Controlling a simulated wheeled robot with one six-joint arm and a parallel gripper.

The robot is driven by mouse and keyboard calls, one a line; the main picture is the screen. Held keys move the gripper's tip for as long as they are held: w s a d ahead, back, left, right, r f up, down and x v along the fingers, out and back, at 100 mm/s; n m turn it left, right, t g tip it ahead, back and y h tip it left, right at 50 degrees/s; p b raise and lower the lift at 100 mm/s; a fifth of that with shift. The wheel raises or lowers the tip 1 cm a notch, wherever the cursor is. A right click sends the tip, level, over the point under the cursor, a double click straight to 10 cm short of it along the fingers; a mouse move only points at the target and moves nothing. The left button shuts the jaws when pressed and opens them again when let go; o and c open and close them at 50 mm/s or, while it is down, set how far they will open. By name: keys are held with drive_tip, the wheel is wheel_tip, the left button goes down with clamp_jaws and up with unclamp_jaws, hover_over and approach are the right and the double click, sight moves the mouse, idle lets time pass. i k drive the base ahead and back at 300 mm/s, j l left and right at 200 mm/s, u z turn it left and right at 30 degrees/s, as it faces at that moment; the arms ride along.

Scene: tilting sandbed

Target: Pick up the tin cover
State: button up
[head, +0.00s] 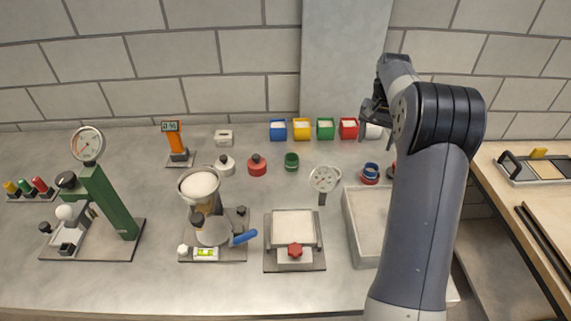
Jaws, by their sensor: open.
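I cannot tell for sure which piece is the tin cover. Candidates are small round pieces on the grey bench: a green tin (291,161), a red knobbed piece (257,166), a pale piece with a dark knob (225,165), and a blue and red round piece (370,173). Another red piece is mostly hidden behind my arm. My gripper (374,126) is open and raised at the back right, near the red bin (348,128) and a white round container (374,131). I see nothing held in it. My arm hides part of the bench's right side.
Blue (278,130), yellow (301,129) and green (325,129) bins line the back wall. A grey tray (365,245) lies partly behind my arm. The front bench strip is clear.

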sight(256, 165)
drive_tip(key=k+j, duration=0.15)
drive_tip(key=k, duration=0.35)
drive_tip(key=k+j, duration=0.15)
drive_tip(key=k, duration=0.35)
